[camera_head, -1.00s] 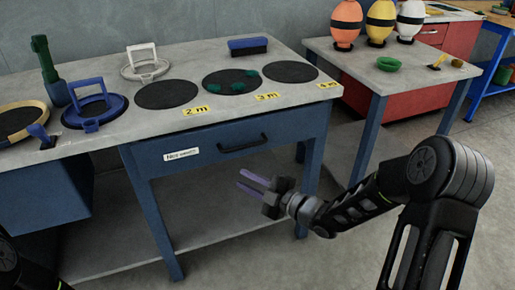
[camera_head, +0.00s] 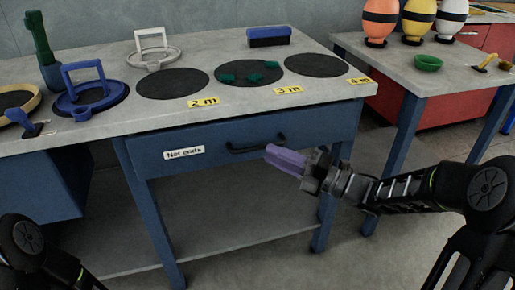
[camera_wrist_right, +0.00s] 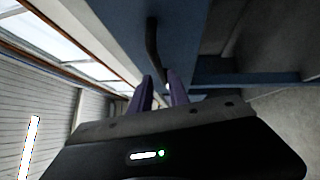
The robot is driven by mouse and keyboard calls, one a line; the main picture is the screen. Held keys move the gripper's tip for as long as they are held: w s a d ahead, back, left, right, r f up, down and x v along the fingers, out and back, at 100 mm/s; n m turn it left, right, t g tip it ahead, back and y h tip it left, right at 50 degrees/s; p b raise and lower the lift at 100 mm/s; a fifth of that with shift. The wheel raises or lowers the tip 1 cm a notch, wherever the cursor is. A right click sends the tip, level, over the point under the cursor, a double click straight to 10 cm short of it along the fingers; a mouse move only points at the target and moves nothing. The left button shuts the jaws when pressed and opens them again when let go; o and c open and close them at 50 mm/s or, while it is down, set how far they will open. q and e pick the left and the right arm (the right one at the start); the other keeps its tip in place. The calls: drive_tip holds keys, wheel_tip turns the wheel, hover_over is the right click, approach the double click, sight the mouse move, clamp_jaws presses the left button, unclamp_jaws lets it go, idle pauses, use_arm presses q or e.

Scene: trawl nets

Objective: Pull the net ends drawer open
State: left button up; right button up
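The blue drawer (camera_head: 210,150) labelled "Net ends" (camera_head: 184,153) sits shut under the grey bench top. Its dark bar handle (camera_head: 256,145) runs along the front. My right gripper (camera_head: 270,153) has purple fingers and is close to the right end of the handle. In the right wrist view the fingers (camera_wrist_right: 161,80) are apart, with the handle (camera_wrist_right: 153,50) just ahead of the gap between them. I cannot tell whether they touch it. My left gripper is out of view; only part of my left arm shows at lower left.
The bench top (camera_head: 135,113) holds a blue handled ring (camera_head: 85,95), a grey handled ring (camera_head: 154,58) and a blue brush (camera_head: 269,37). The floor before the drawer is clear.

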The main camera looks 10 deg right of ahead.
sight(257, 148)
drive_tip(key=x, duration=0.5)
drive_tip(key=shift+w+a+b, duration=0.15)
drive_tip(key=shift+a+b, duration=0.05)
drive_tip(key=shift+b, duration=0.1)
clamp_jaws()
idle(1.1)
